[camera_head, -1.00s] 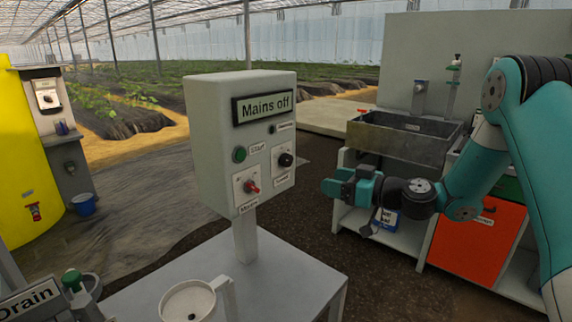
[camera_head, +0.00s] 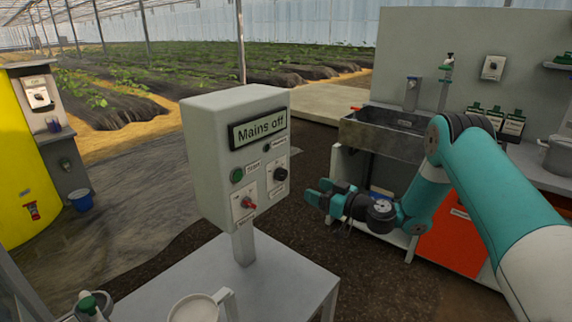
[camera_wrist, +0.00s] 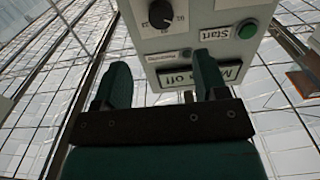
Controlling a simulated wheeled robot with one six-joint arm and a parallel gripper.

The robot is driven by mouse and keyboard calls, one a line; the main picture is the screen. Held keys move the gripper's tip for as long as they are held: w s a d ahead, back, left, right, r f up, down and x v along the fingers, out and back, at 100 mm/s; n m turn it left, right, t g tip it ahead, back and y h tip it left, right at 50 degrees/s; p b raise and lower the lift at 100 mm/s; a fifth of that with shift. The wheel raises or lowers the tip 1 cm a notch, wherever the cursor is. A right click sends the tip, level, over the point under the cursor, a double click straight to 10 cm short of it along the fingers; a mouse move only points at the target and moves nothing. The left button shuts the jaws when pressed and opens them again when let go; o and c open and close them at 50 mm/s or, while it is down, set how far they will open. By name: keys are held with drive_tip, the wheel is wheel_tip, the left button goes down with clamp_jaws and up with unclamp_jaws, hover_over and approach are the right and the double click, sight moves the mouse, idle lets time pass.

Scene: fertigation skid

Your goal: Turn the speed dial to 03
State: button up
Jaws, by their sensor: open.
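The speed dial (camera_head: 280,174) is a round black knob on a white plate, at the right of the grey control box (camera_head: 208,160). In the wrist view the box appears upside down, and the dial (camera_wrist: 160,14) is at the top with small printed marks around it; its exact setting is too small to read surely. My gripper (camera_head: 312,192) is just right of the box, apart from the dial. Its teal fingers (camera_wrist: 162,72) are open and empty, with the box face beyond them.
The box carries a "Mains off" display (camera_head: 259,129), a green Start button (camera_head: 237,175) and a red mains knob (camera_head: 248,203) near the dial. The box stands on a post above a grey table (camera_head: 280,282). A sink (camera_head: 385,137) stands behind my arm.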

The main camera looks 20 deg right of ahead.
sight(284, 177)
drive_tip(key=p+x, duration=0.1)
drive_tip(key=x, duration=1)
drive_tip(key=shift+w+a+p, duration=0.25)
drive_tip(key=shift+w+p, duration=0.05)
drive_tip(key=shift+p, duration=0.1)
drive_tip(key=shift+c, duration=0.2)
drive_tip(key=c, duration=0.9)
